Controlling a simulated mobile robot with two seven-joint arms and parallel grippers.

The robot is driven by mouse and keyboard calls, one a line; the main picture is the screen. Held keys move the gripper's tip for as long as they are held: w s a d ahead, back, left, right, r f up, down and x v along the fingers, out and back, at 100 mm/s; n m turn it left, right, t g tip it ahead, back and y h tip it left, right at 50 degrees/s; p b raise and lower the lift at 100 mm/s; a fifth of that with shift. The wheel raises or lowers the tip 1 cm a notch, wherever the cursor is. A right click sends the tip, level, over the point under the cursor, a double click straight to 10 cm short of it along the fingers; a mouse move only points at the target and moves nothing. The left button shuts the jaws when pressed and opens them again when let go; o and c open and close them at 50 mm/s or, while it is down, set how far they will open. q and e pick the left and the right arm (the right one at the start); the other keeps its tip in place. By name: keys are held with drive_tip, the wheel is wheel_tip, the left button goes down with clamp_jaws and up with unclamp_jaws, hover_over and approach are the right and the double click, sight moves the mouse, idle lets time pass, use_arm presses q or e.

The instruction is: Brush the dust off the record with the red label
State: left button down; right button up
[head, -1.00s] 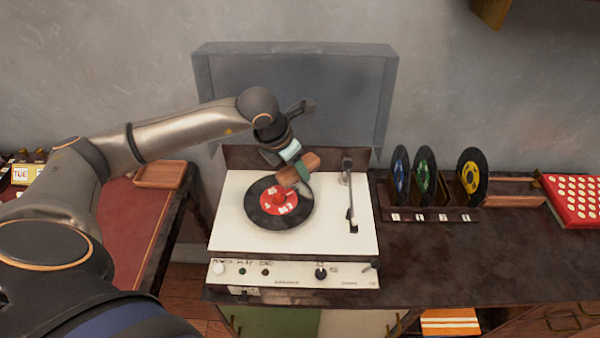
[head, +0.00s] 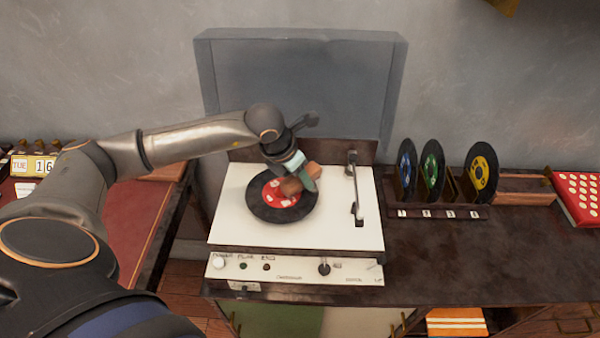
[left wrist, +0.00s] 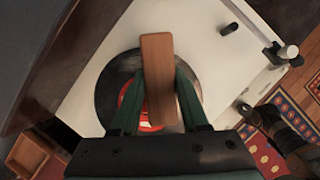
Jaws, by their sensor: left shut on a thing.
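The record with the red label (head: 268,212) lies flat on the white record player (head: 235,235). My left gripper (head: 302,180) is shut on a wooden brush (head: 314,172) and holds it over the right part of the record. In the left wrist view the brush (left wrist: 157,75) sits between the green fingers, with the black disc (left wrist: 112,85) and part of its red label behind it. I cannot tell whether the brush touches the record. My right gripper is not in view.
The tonearm (head: 356,195) stands right of the record. The grey lid (head: 300,90) is raised behind. A rack (head: 440,211) with blue, green and yellow-labelled records stands to the right. The dark counter front (head: 450,260) is clear.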

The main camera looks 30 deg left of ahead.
use_arm(q)
drive_tip(key=shift+f+b, duration=0.75)
idle(0.5)
drive_tip(key=shift+r, duration=0.1)
